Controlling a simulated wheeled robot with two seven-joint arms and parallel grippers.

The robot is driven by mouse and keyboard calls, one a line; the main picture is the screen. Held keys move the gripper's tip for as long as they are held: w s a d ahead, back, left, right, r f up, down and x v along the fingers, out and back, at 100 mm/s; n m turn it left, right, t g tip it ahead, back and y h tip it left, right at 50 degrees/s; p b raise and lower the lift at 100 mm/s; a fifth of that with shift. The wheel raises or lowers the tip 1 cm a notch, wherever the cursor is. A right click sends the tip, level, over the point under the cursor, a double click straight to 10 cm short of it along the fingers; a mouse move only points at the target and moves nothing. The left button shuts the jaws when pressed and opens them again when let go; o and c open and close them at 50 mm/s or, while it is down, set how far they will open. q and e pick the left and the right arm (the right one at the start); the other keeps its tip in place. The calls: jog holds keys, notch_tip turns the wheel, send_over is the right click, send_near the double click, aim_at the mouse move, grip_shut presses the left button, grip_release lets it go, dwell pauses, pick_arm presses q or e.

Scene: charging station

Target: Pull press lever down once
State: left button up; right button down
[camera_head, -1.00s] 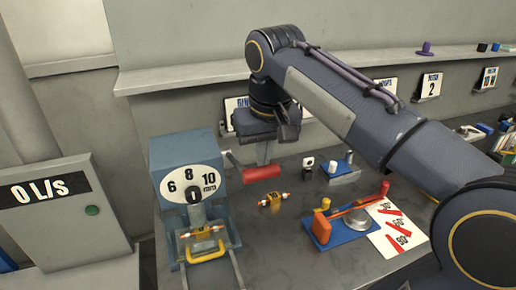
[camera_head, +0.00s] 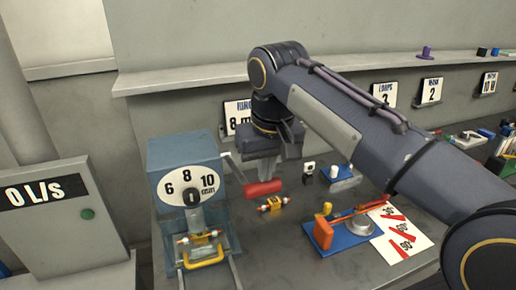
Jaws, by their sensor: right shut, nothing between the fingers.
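The press (camera_head: 185,154) is a blue-grey machine at the left with a white dial marked 6, 8 and 10 mm. Its lever (camera_head: 234,168) sticks out from its right side and slopes down to a red handle (camera_head: 263,188). My right gripper (camera_head: 267,170) points down from above, shut and empty. Its tips are just over the red handle and seem to touch it, partly hidden behind the wrist. A piece with orange ends (camera_head: 199,237) lies in the press's lower bay, above a yellow pull handle (camera_head: 204,258). My left gripper is not in view.
A loose yellow-orange piece (camera_head: 272,204) lies on the table below the red handle. A blue fixture with an orange lever (camera_head: 345,229) and a marked sheet (camera_head: 403,235) are to the right. A grey 0 L/S box (camera_head: 60,222) stands at the left.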

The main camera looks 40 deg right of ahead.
aim_at(267, 184)
jog(key=shift+f, duration=0.2)
jog(key=shift+s+f+b, duration=0.15)
jog(key=shift+f+b, duration=0.35)
jog(key=shift+f, duration=0.1)
jog(key=shift+s+f+b, duration=0.15)
jog(key=shift+f+b, duration=0.35)
jog(key=shift+f, duration=0.25)
jog(key=shift+a+f+b, duration=0.1)
jog(key=shift+f+b, duration=0.85)
jog(key=shift+f, duration=0.2)
jog(key=shift+f+b, duration=0.9)
jog(key=shift+f, duration=0.5)
